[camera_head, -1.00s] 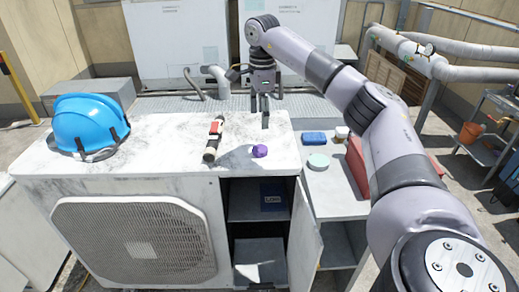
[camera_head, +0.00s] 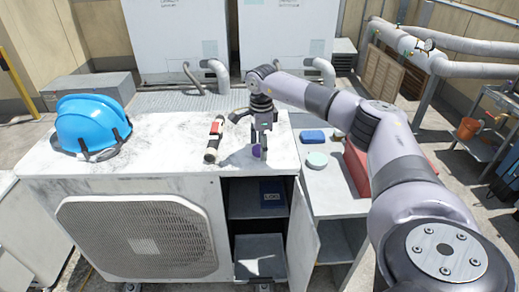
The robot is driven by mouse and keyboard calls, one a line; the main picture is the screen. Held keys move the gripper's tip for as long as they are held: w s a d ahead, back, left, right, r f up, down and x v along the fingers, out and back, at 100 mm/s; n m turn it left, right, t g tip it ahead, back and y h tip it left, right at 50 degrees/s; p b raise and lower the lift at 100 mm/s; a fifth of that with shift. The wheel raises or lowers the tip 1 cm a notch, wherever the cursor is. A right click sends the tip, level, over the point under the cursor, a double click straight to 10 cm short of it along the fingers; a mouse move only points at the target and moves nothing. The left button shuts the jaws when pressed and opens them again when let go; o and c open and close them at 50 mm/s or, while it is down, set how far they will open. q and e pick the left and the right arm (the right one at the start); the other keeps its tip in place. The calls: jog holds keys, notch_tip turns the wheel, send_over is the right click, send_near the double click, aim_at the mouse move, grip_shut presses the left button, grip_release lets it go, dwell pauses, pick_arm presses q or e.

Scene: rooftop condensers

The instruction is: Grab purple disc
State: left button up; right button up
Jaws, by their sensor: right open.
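The small purple disc (camera_head: 257,152) lies on the white top of the condenser unit (camera_head: 165,165), near its front right edge. It is partly hidden by my right gripper (camera_head: 259,148). That gripper points down with its fingers open around or just in front of the disc; I cannot tell whether they touch it. My left gripper is not in view.
A flashlight-like black and red tool (camera_head: 214,139) lies just left of the gripper. A blue hard hat (camera_head: 90,125) sits at the left. A lower side surface holds a blue block (camera_head: 312,136), a pale green disc (camera_head: 317,160) and a red box (camera_head: 357,165).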

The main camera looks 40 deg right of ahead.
jog(key=c, duration=1.2)
jog(key=shift+r, duration=0.2)
